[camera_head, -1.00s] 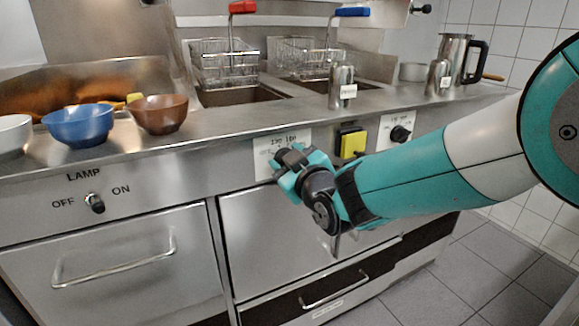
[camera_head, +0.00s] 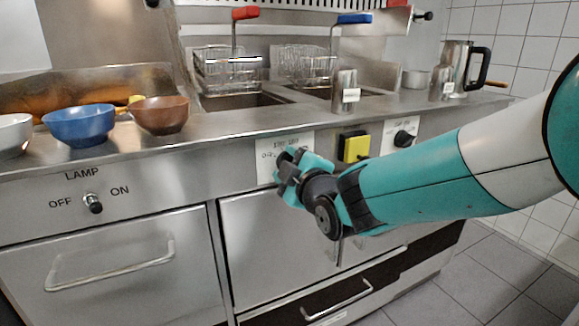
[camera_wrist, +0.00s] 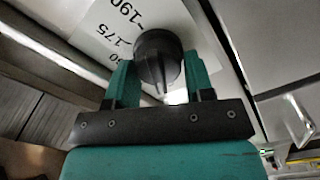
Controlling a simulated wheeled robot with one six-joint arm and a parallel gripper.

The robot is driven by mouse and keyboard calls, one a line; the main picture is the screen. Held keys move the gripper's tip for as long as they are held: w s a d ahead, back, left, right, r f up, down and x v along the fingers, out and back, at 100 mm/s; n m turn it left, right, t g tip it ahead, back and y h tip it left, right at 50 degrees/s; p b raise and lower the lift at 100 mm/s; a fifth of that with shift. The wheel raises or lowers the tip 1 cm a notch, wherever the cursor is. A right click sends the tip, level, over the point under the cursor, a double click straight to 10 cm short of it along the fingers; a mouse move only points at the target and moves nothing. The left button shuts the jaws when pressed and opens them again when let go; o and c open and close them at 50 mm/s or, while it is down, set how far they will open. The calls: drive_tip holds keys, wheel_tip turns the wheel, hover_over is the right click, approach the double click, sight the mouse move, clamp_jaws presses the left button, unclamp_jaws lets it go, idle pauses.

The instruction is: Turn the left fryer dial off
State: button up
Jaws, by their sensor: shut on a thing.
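The left fryer dial (camera_wrist: 158,62) is a black round knob on a white label plate (camera_wrist: 100,28) with printed numbers such as 190 and 175. In the wrist view my gripper (camera_wrist: 158,78) has its two teal fingers on either side of the dial and is shut on it.
A yellow switch (camera_head: 354,148) sits between the two dial plates. The lamp switch (camera_head: 93,203) is at the left. Drawer handles (camera_head: 110,268) stick out below.

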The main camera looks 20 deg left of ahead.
idle(0.3)
drive_tip(key=o, duration=0.9)
drive_tip(key=shift+c, duration=0.2)
drive_tip(key=v, duration=1.7)
drive_tip(key=shift+s+p, duration=0.25)
drive_tip(key=shift+p, duration=0.2)
drive_tip(key=shift+d, duration=0.1)
drive_tip(key=s+d+f+m+g+h, duration=0.1)
drive_tip(key=d+m+g+h, duration=0.45)
drive_tip(key=d+m, duration=0.55)
drive_tip(key=s+d+m+g+h, duration=0.4)
drive_tip(key=s+d+g, duration=0.2)
drive_tip(key=s+d, duration=0.8)
wheel_tip(320, 180, up, 28)
drive_tip(key=p, duration=2.7)
drive_tip(key=shift+s+a+p, duration=0.3)
drive_tip(key=shift+a, duration=0.1)
